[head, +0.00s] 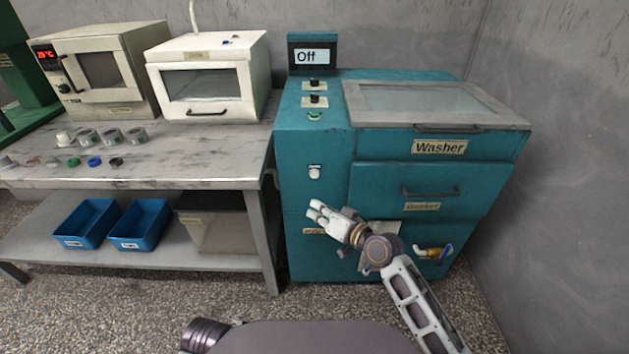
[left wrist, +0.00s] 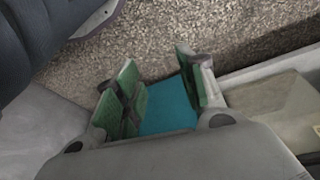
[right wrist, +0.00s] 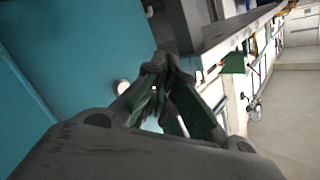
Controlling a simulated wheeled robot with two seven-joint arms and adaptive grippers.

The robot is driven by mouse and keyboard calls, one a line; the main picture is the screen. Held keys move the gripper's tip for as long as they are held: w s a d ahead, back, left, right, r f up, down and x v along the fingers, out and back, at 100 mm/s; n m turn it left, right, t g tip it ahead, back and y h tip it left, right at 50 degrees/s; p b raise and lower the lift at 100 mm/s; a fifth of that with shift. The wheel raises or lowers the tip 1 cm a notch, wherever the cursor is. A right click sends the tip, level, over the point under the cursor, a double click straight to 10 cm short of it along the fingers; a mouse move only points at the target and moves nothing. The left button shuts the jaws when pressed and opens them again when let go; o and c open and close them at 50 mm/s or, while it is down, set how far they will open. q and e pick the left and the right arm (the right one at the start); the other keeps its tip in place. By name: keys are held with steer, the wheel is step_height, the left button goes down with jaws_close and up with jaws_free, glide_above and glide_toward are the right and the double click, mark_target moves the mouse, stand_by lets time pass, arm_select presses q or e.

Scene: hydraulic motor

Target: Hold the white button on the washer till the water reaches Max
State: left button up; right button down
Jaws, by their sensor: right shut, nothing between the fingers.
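The teal washer (head: 317,235) stands against the wall with its lid closed. The water level cannot be made out.
The washer display (head: 311,56) reads "Off". Two black knobs and a green switch (head: 314,116) are on top. A grey workbench (head: 200,165) stands left.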

mark_target(314, 175)
arm_select(q)
steer(key=shift+r, duration=0.4)
arm_select(e)
steer(key=shift+s+a+r, duration=0.2)
steer(key=shift+a+r, duration=0.1)
steer(key=shift+r, duration=0.35)
steer(key=shift+w, duration=0.1)
arm_select(q)
steer(key=f+b, duration=0.1)
steer(key=d+f+t+b, duration=0.1)
steer(key=b, duration=0.1)
steer(key=d+f+h+b, duration=0.1)
steer(key=shift+w, duration=0.25)
arm_select(e)
steer(key=w, duration=0.8)
steer(key=shift+w, duration=0.3)
arm_select(q)
steer(key=shift+s, duration=0.1)
steer(key=shift+w+r, duration=0.15)
steer(key=shift+w, duration=0.1)
steer(key=shift+w+r, duration=0.15)
